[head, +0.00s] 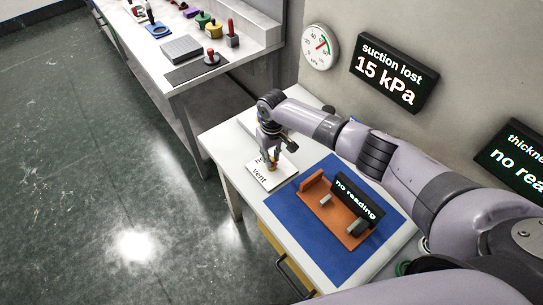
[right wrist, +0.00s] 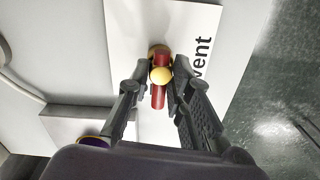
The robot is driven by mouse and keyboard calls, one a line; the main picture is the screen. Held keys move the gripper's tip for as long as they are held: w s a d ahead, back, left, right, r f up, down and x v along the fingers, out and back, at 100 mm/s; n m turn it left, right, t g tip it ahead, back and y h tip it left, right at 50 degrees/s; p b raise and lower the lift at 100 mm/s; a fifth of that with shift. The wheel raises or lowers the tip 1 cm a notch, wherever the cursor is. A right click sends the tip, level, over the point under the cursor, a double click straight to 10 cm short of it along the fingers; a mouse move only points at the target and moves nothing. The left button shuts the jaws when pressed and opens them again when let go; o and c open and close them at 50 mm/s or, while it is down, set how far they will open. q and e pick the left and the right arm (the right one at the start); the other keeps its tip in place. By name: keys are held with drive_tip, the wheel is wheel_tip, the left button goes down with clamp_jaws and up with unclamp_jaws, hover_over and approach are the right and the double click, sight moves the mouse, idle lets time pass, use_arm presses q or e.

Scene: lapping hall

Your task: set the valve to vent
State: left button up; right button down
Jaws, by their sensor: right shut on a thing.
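The lever lies along the plate, beside the word. My right gripper (right wrist: 158,82) has a finger on each side of the lever and is shut on it. In the head view my right gripper (head: 270,167) reaches down onto the white plate (head: 263,179) at the table's left end and hides most of the valve. Another word on the plate is mostly covered. My left gripper is not in view.
A blue mat (head: 345,262) holds an orange fixture (head: 318,203) with a "no reading" display (head: 358,196). A bench (head: 262,50) with tools stands at the back. Floor on the left is clear.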

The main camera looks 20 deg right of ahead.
drive_tip(key=shift+n, duration=0.3)
drive_tip(key=n, duration=0.2)
drive_tip(key=shift+n, duration=0.3)
drive_tip(key=n+b, duration=0.1)
drive_tip(key=n, duration=0.4)
drive_tip(key=shift+n, duration=0.3)
drive_tip(key=n, duration=0.4)
drive_tip(key=shift+n+b, duration=0.5)
drive_tip(key=shift+n, duration=2)
drive_tip(key=c, duration=1.4)
unclamp_jaws()
drive_tip(key=shift+c, duration=0.2)
